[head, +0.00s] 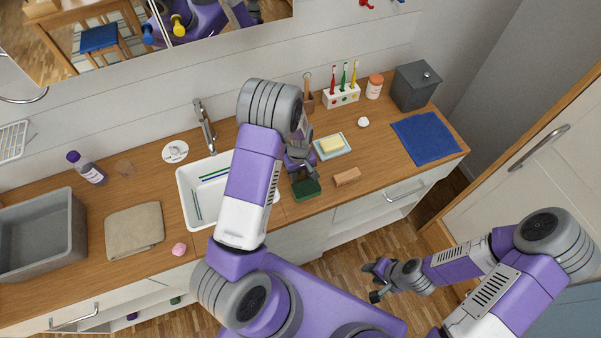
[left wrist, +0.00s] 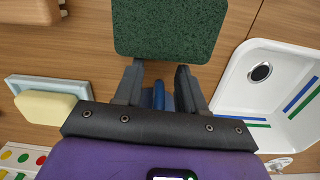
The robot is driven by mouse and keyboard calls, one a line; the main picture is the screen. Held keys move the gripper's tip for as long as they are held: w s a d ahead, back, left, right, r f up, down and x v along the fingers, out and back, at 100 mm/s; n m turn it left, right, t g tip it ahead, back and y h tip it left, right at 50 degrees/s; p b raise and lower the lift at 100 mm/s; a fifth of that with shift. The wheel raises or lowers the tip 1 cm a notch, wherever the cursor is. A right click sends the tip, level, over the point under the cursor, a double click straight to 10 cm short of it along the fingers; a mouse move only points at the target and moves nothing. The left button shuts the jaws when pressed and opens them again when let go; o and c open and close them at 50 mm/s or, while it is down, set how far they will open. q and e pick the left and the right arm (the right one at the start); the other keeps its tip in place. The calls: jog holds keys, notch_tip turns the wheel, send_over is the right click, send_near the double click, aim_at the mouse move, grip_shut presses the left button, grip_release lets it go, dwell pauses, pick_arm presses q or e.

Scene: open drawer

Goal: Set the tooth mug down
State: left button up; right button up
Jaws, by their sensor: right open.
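A dark green speckled thing (head: 305,188), which I take for the tooth mug, is at my left gripper's fingertips near the counter's front edge. In the left wrist view its green body (left wrist: 170,28) looks like a rounded square just beyond the fingers. A narrow blue part shows between them. My left gripper (head: 300,170) appears shut on it; the grip itself is partly hidden. The green body looks larger than things on the counter, but I cannot tell whether it touches the wood. My right gripper (head: 372,281) is open and empty over the floor, in front of the cabinets.
A brown block (head: 347,177) and a soap dish (head: 345,150) with yellow soap lie right of the green thing. The white basin (head: 187,190) is to its left. A blue cloth (head: 426,138), toothbrush holder (head: 341,97) and grey bin (head: 414,88) stand farther right.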

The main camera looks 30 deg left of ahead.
pick_arm(q)
jog(key=shift+r, duration=0.1)
jog(key=r, duration=0.8)
jog(key=r+p, duration=0.1)
jog(key=r, duration=0.3)
jog(key=shift+w+a+r, duration=0.1)
jog(key=shift+a, duration=0.15)
